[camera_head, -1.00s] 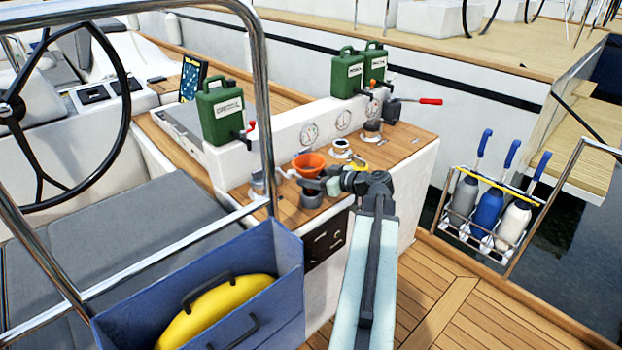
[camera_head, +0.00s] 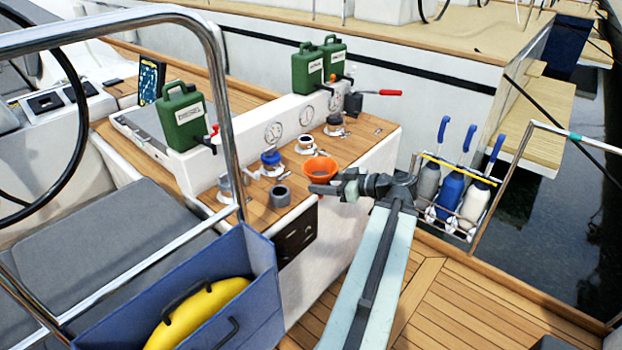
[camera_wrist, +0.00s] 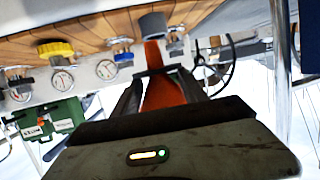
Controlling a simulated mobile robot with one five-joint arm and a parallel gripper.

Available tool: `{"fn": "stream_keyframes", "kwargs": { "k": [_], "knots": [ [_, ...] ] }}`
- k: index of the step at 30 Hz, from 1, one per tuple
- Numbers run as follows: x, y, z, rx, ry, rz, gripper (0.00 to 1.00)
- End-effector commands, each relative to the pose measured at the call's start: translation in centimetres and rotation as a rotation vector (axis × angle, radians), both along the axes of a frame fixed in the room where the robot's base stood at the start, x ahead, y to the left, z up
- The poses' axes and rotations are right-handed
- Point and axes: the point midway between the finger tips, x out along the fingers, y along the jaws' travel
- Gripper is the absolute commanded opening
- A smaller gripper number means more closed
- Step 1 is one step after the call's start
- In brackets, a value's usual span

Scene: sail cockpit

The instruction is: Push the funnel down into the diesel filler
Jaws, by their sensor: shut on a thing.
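My gripper (camera_head: 322,189) is shut on the orange funnel (camera_head: 320,168), which it holds with the wide mouth up. In the wrist view the funnel (camera_wrist: 165,92) sits between my two fingers. The funnel is right of a grey cup (camera_head: 281,195) on the wooden ledge and appears apart from it. The cup also shows in the wrist view (camera_wrist: 152,24). Several deck fittings line the ledge, one with a blue cap (camera_head: 270,157); I cannot tell which is the diesel filler. A green can marked diesel (camera_head: 183,118) stands behind the ledge. The spout is hidden in the head view.
Two more green cans (camera_head: 307,68) stand farther back. A yellow cap (camera_wrist: 56,49) shows in the wrist view. A steel rail (camera_head: 228,110) rises left of the ledge. A blue box (camera_head: 235,280) stands in front. A bottle rack (camera_head: 455,200) is at right.

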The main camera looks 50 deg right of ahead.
Motion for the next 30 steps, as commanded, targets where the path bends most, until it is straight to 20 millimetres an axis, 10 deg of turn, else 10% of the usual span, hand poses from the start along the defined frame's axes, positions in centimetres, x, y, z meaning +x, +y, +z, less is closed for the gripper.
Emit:
{"fn": "stream_keyframes", "kwargs": {
  "k": [30],
  "knots": [
    [-0.3,-0.2,3.0,0.0,0.0,-0.004,0.08]
  ]
}}
